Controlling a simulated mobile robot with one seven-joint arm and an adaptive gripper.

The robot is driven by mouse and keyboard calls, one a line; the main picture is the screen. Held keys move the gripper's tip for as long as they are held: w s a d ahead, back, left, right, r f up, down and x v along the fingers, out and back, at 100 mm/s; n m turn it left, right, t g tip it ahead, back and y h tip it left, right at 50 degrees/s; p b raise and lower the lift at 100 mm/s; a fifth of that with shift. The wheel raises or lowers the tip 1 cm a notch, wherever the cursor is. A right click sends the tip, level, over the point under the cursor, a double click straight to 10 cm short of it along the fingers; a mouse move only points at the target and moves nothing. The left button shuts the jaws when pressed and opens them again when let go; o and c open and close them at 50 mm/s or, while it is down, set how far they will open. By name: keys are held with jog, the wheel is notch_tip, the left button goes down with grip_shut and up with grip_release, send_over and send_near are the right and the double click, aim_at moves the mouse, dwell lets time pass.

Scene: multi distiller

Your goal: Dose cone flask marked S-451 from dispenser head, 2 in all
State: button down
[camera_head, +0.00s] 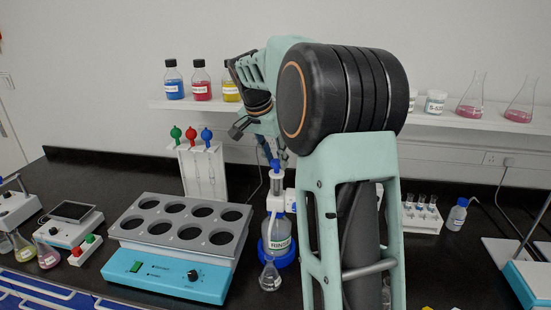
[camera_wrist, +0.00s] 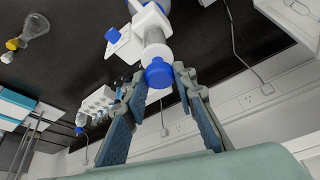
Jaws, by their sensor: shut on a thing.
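The dispenser bottle (camera_head: 278,238), labelled with a word starting "RINS", stands upright in a blue ring base on the black bench. Its dispenser head (camera_head: 276,185) has a white body and a blue top knob, which also shows in the wrist view (camera_wrist: 158,74). My gripper (camera_wrist: 163,78) is shut on this knob from above, one finger on each side. In the head view the fingers are mostly hidden by my arm. A small clear cone flask (camera_head: 270,277) stands at the front of the bottle, below the head; I cannot read a marking on it.
A teal heating block (camera_head: 178,250) with round wells stands close left of the dispenser. A pipette stand (camera_head: 200,170) is behind it. The shelf (camera_head: 470,121) holds bottles and flasks.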

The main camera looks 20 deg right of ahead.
jog(key=shift+r, duration=0.55)
jog(key=c, duration=1.6)
grip_release()
jog(key=v, duration=1.2)
jog(key=shift+w, duration=0.1)
jog(key=shift+c, duration=0.3)
